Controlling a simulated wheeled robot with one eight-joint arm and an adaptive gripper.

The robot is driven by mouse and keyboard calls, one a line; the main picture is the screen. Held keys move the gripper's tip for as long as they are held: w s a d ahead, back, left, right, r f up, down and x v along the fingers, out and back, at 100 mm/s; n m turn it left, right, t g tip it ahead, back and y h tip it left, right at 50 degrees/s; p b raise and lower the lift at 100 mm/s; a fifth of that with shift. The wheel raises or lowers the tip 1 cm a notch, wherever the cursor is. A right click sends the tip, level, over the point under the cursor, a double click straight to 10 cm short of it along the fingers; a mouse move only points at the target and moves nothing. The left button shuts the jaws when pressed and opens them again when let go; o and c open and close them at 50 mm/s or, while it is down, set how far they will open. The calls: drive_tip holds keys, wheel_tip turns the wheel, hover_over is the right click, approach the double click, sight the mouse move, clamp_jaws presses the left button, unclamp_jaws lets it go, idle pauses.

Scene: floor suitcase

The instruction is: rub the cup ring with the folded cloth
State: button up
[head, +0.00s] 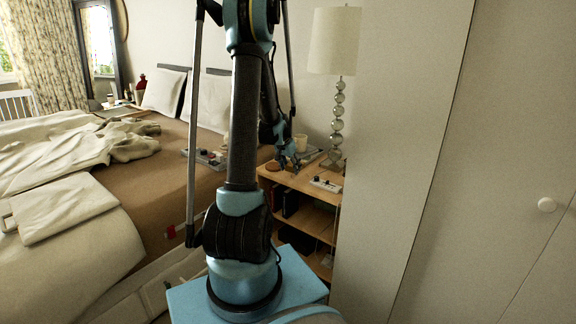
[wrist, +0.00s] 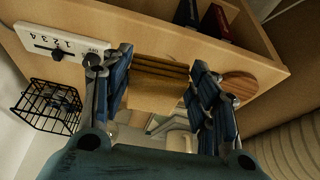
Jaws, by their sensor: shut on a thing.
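My gripper (head: 288,164) is over the wooden bedside table in the head view. In the wrist view my gripper (wrist: 152,76) has its two blue fingers on either side of the tan, layered folded cloth (wrist: 158,90) and is shut on it. The cloth is at or very close to the tabletop; I cannot tell whether it touches. I cannot make out the cup ring; the cloth and fingers hide part of the surface.
The bedside table (wrist: 262,62) holds a round wooden coaster (wrist: 239,84) beside the right finger, and a white numbered strip (wrist: 58,44) on the left. A black wire basket (wrist: 46,106) is beyond. A lamp (head: 337,110) stands at the back; the bed is left.

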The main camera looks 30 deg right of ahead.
sight(301, 177)
drive_tip(key=shift+f, duration=2.1)
drive_tip(key=shift+d+f, duration=0.1)
drive_tip(key=shift+f, duration=0.85)
drive_tip(key=shift+d, duration=0.15)
drive_tip(key=shift+w+d+r, duration=0.1)
drive_tip(key=shift+w+d, duration=0.2)
drive_tip(key=shift+d, duration=0.35)
drive_tip(key=shift+w+d, duration=0.25)
drive_tip(key=shift+d, duration=0.4)
drive_tip(key=shift+w+d, duration=0.4)
drive_tip(key=shift+d, duration=0.55)
drive_tip(key=shift+w+d, duration=0.4)
drive_tip(key=shift+d, duration=0.55)
drive_tip(key=shift+w+d, duration=0.4)
drive_tip(key=shift+d, duration=0.55)
drive_tip(key=shift+f, duration=0.2)
drive_tip(key=shift+s+a, duration=0.1)
drive_tip(key=shift+a, duration=0.05)
